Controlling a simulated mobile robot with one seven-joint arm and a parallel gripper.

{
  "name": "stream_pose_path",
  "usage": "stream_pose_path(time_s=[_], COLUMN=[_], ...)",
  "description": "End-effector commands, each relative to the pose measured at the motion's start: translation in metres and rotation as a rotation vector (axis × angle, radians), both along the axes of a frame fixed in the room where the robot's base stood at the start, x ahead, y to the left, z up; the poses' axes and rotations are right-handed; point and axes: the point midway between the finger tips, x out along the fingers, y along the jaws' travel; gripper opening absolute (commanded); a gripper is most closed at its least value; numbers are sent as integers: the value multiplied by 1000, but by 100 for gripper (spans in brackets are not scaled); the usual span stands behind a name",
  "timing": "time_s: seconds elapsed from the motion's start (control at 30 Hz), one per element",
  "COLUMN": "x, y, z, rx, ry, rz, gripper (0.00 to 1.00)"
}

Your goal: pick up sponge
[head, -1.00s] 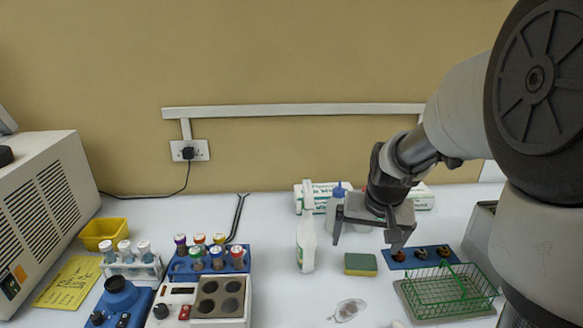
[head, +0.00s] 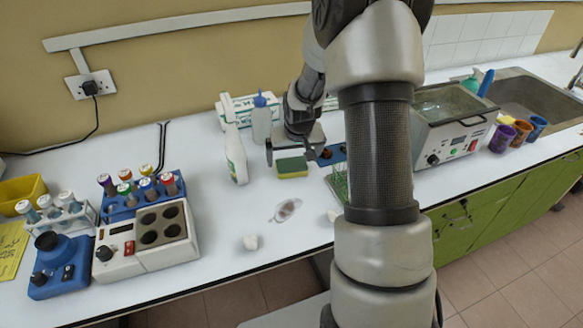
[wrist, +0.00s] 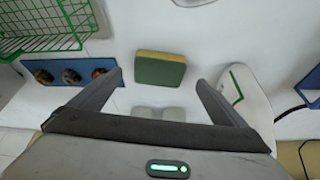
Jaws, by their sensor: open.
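The sponge (head: 292,167), yellow with a green layer, lies on the white bench between the spray bottle and the blue strip. It also shows in the wrist view (wrist: 160,70), just beyond and between the fingertips. My gripper (head: 288,152) is open and empty, with its fingers at the sponge in the head view. In the wrist view my gripper (wrist: 158,82) has one finger on either side of the sponge's line, with gaps on both sides. I cannot tell its exact height over the bench.
A white spray bottle (head: 236,155) stands close left of the sponge. A blue strip with dark round pieces (wrist: 72,74) and a green wire basket (wrist: 42,28) lie on the other side. A clear dish (head: 286,209) lies in front.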

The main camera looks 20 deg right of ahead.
Motion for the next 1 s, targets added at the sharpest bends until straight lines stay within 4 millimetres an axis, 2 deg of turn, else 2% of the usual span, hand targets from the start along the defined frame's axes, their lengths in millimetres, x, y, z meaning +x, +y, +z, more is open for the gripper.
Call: stream_pose_path(time_s=[0.4,0.67,0.7,0.77,0.93,1.0], x=[22,23,23,23,23,23], y=[-5,-6,-6,-6,-6,-6], z=[-44,-47,-47,-47,-47,-47], rx=[1,0,0,0,0,0], ry=[1,-1,0,0,0,0], rz=[0,0,0,0,0,0], gripper=[96,96,94,84,56,53])
